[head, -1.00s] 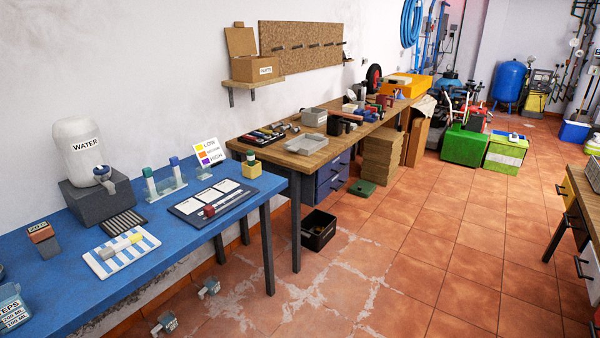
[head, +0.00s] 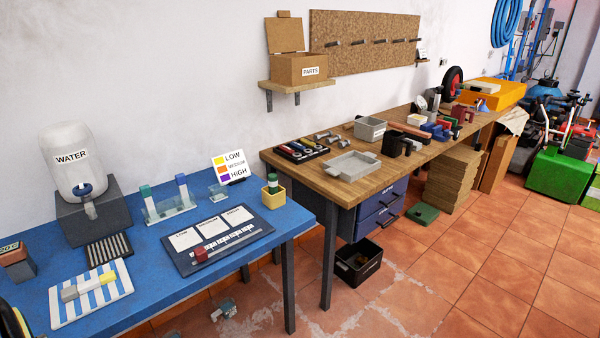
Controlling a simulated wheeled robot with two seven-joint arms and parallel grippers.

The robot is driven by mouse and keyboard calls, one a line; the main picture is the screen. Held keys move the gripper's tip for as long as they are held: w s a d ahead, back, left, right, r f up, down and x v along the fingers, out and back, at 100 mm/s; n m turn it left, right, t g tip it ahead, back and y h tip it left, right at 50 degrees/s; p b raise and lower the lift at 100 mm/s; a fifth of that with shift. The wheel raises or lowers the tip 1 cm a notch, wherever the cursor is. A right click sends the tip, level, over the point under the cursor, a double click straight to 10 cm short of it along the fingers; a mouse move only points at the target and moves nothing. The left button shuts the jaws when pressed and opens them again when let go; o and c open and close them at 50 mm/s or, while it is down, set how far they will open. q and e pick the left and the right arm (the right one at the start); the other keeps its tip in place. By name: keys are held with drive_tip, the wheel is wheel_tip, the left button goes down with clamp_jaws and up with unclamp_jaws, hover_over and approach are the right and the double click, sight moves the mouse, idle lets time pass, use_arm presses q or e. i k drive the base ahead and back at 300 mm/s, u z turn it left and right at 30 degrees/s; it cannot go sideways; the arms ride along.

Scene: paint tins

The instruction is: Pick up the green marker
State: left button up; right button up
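The wooden workbench (head: 405,167) holds a small dark tray (head: 316,154) with several marker-like sticks side by side; red and blue show on some. I cannot pick out a green one with certainty at this size. A green-topped upright item (head: 273,181) stands in a yellow block (head: 273,199) on the blue table (head: 130,222); I cannot tell whether it is a marker. Neither of my grippers is in view.
The grey tray (head: 354,172) lies beside the dark tray. A black crate (head: 358,262) stands on the floor. A shelf (head: 325,84) with a parts box is above the bench. A dark, yellow-edged shape (head: 12,322) is cut off at the lower left; I cannot tell what it is.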

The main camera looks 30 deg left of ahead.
sight(272, 178)
drive_tip(key=u, duration=0.65)
drive_tip(key=i, duration=1.1)
drive_tip(key=u, duration=1.15)
